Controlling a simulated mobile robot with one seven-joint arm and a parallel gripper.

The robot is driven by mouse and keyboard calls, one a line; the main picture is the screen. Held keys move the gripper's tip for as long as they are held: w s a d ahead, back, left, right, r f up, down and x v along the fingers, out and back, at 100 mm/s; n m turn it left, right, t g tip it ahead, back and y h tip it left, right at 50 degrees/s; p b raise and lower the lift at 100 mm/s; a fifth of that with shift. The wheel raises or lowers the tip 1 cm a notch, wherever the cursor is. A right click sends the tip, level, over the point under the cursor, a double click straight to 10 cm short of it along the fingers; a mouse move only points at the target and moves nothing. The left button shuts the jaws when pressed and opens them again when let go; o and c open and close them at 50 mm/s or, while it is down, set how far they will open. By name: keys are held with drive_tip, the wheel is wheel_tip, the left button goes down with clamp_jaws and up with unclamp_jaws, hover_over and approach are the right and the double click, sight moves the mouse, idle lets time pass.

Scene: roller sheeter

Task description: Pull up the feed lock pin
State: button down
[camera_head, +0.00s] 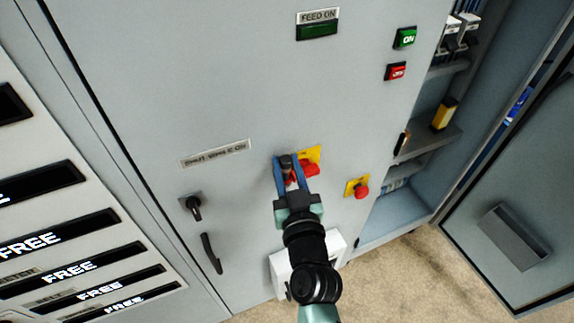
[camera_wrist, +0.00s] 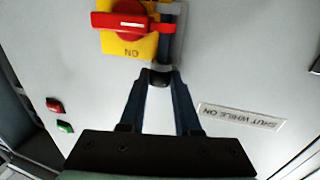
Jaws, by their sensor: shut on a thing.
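The feed lock pin appears to be the dark rod with a black knob (camera_wrist: 160,78) in the wrist view, in front of the grey cabinet front. Its black end also shows in the head view (camera_head: 286,161). My gripper (camera_head: 290,168) has its two blue fingers closed in on the black knob, one on each side; the fingertips also show in the wrist view (camera_wrist: 160,82). A red rotary switch (camera_wrist: 122,24) on a yellow plate (camera_wrist: 143,46) stands right beside the rod. The fingers partly hide the pin in the head view.
A red button on a yellow plate (camera_head: 360,189) is right of my gripper. A "SHUT WHILE ON" label (camera_head: 216,153), a black knob (camera_head: 194,207) and a handle (camera_head: 211,254) are left. The dark green "FEED ON" panel (camera_head: 317,30) is above. An open cabinet door (camera_head: 515,170) stands right.

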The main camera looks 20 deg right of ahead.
sight(283, 131)
wheel_tip(283, 131, up, 6)
drive_tip(key=p, duration=0.3)
drive_tip(key=shift+f+p, duration=0.1)
drive_tip(key=shift+p, duration=0.25)
drive_tip(key=c, duration=0.6)
unclamp_jaws()
drive_tip(key=shift+f, duration=0.1)
drive_tip(key=shift+s+a+f, duration=0.1)
drive_tip(key=shift+s, duration=0.5)
drive_tip(key=s+a+b, duration=0.2)
drive_tip(key=s+b, duration=0.2)
drive_tip(key=s, duration=0.7)
drive_tip(key=shift+s+a, duration=0.15)
drive_tip(key=shift+s, duration=0.15)
